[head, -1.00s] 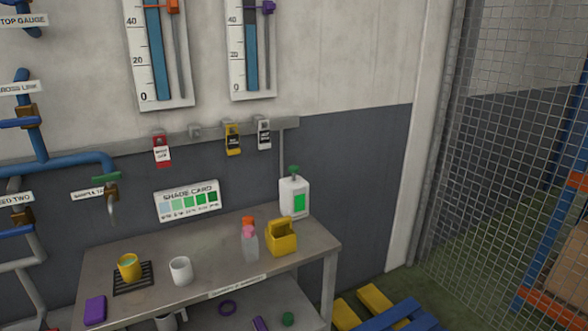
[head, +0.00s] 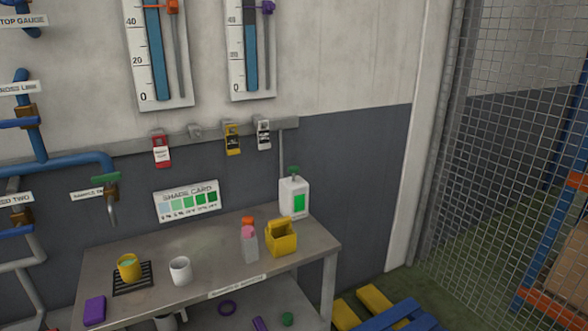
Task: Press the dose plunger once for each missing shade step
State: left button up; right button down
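The dose dispenser (head: 288,200) is a white box with a green window, standing at the back right of the steel bench. The shade card (head: 170,209) leans at the back of the bench and shows a row of swatches from pale blue to dark green. A yellow cup (head: 127,273) with light teal-green contents stands upright on a black grate (head: 148,286) at the left. A white cup (head: 180,272) stands to its right; its contents cannot be made out. Neither gripper is in view.
A pink-capped bottle (head: 250,247), an orange-topped item behind it and a yellow box (head: 282,243) stand in front of the dispenser. A purple block (head: 95,310) lies at the bench's front left. Pipes and taps are at the left. A mesh fence (head: 490,170) stands at the right.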

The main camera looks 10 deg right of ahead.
aim_at(293, 169)
jog(key=i+l+u, duration=0.1)
jog(key=i+l, duration=0.15)
jog(key=i, duration=0.25)
jog(key=i+l+u, duration=0.1)
jog(key=i+l, duration=0.2)
jog(key=i, duration=0.2)
jog(key=i+l+u, duration=0.1)
jog(key=i+l, duration=0.25)
jog(key=i, duration=0.15)
